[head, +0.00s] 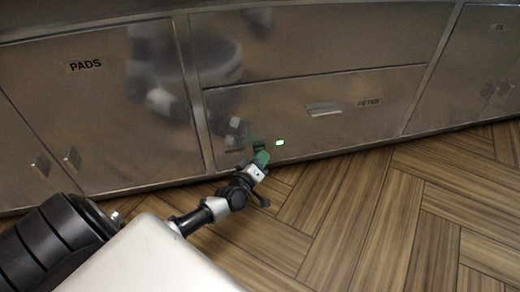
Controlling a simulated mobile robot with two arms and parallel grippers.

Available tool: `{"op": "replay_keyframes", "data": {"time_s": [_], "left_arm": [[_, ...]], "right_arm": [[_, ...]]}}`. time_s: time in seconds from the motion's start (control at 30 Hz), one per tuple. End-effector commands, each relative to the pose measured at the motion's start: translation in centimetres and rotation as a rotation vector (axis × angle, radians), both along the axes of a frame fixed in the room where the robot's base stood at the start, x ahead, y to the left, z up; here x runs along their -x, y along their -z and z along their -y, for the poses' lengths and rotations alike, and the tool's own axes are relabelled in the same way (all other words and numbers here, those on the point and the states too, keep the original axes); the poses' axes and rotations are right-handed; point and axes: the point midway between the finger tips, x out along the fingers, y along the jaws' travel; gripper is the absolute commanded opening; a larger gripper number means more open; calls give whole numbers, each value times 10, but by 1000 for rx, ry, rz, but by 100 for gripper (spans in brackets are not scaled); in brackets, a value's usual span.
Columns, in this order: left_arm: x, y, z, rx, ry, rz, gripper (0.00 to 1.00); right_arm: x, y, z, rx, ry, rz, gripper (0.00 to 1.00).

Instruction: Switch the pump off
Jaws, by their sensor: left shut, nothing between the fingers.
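My left gripper (262,157), with green fingertips, is shut and empty. Its tips are right at the switch and cover its lower part. I cannot tell whether they touch it, or which way the switch is set. My right gripper is not in view.
The metal cabinet front (300,70) runs across the view, with a door labelled PADS (95,150) at left and a drawer handle (323,109) right of the lamp. Shiny panels mirror my arm. The wooden floor (400,220) is clear at right.

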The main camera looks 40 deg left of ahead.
Motion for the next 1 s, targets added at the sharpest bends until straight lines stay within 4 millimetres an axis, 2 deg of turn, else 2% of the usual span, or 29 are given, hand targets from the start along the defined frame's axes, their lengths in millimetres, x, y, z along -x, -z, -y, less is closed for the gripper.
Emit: {"op": "replay_keyframes", "data": {"time_s": [1.0], "left_arm": [[-6, -1, -7, 0, -1, 1, 0]], "right_arm": [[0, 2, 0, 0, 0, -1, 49]]}}
